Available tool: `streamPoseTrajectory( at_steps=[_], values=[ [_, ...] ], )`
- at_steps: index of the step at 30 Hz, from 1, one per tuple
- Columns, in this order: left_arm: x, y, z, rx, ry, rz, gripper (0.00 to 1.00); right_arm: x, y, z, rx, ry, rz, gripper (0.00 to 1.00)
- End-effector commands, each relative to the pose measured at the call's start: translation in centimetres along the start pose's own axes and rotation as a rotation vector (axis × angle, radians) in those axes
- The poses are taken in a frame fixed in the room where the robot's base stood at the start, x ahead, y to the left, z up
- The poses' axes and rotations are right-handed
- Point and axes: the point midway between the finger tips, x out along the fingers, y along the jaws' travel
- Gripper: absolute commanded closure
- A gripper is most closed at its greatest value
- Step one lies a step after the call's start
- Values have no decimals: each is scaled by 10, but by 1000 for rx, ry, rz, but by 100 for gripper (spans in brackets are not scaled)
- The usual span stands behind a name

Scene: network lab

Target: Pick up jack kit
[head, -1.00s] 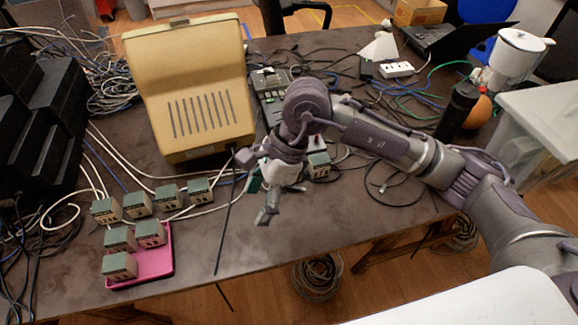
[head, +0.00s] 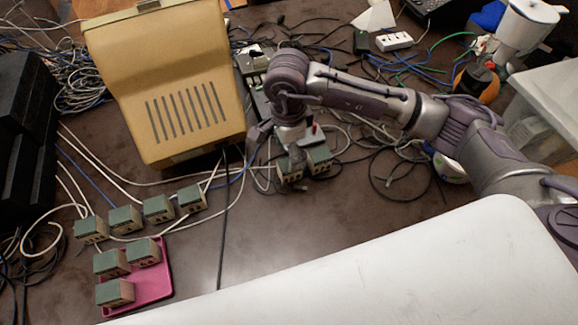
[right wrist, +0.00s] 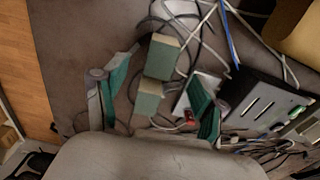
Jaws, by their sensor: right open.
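Two small boxy jack kits with green tops and beige sides stand close together under my right gripper (head: 283,148). The left one (head: 290,172) and the right one (head: 320,158) are partly hidden by the gripper and arm in the head view. In the right wrist view, the nearer jack kit (right wrist: 148,100) and the farther one (right wrist: 161,57) lie between the open fingers of the right gripper (right wrist: 160,85), with gaps on both sides. The gripper holds nothing. Similar kits stand in a row (head: 124,219) on the left. My left gripper is out of view.
A pink tray (head: 158,286) holds more kits at the front left. A large beige case (head: 170,70) stands just left of the right gripper. Loose cables (head: 385,172) surround the kits. A black device (right wrist: 262,104) sits beside the right finger.

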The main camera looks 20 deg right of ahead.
Motion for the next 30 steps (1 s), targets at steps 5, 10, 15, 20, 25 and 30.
streamPoseTrajectory(
  at_steps=[5, 10, 15, 20, 25, 30],
  values=[
    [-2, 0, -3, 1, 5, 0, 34, 15, 0, 0, -1, -1, 0, 29],
    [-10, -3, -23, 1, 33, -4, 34, 31, 1, -2, 0, -1, 4, 29],
    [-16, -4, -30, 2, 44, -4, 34, 57, 0, -3, -1, -2, 3, 29],
    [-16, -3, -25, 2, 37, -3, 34, 67, -1, -4, -2, 0, -1, 29],
    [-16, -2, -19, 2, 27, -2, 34, 67, -1, -4, -2, -1, -1, 29],
    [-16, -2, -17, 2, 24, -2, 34, 67, -1, -4, -2, -1, -1, 54]
  ],
)
